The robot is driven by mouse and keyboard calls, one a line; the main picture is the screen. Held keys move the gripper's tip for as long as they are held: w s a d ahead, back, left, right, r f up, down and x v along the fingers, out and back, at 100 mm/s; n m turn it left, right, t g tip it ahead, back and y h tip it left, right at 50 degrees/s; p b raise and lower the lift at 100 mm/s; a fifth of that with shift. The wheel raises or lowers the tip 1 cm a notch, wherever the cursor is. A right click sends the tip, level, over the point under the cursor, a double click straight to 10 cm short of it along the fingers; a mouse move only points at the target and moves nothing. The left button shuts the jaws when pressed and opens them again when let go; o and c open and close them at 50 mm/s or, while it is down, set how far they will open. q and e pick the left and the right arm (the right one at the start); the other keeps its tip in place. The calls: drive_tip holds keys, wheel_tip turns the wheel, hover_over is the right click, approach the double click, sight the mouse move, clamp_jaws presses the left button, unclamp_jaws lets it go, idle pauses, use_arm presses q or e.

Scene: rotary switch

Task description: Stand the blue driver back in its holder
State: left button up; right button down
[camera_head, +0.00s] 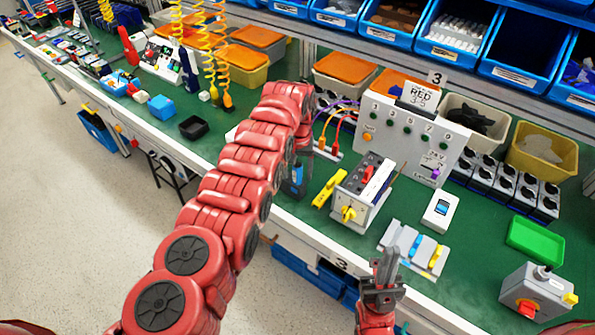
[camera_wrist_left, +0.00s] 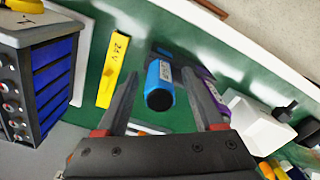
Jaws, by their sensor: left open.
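The blue driver (camera_wrist_left: 160,85) shows in the left wrist view between my left fingers, its round handle end toward the camera. It appears upright at a dark holder (camera_wrist_left: 185,58), beside a purple handle (camera_wrist_left: 207,72); how deep it sits is hidden. In the head view the blue driver (camera_head: 298,173) is partly behind my left arm. My left gripper (camera_wrist_left: 165,115) is open, with its fingers on either side of the blue handle and gaps visible. In the head view, my right gripper (camera_head: 385,262) is at the bench front edge, holding nothing visible; its finger gap is unclear.
A yellow 24V bar (camera_head: 330,188) lies beside the switch module (camera_head: 363,190). A grey tray (camera_head: 395,236) with blue and yellow pieces lies in front. The grey test panel (camera_head: 405,140) stands behind. A white meter (camera_head: 440,209) and green tray (camera_head: 536,240) are to the right.

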use_arm(q)
drive_tip(key=shift+r, duration=0.45)
wheel_tip(320, 180, up, 11)
drive_tip(key=shift+d+f, duration=0.1)
drive_tip(key=shift+f, duration=0.05)
wheel_tip(320, 180, up, 6)
drive_tip(key=p, duration=0.5)
drive_tip(key=shift+f, duration=0.15)
drive_tip(key=shift+f, duration=0.1)
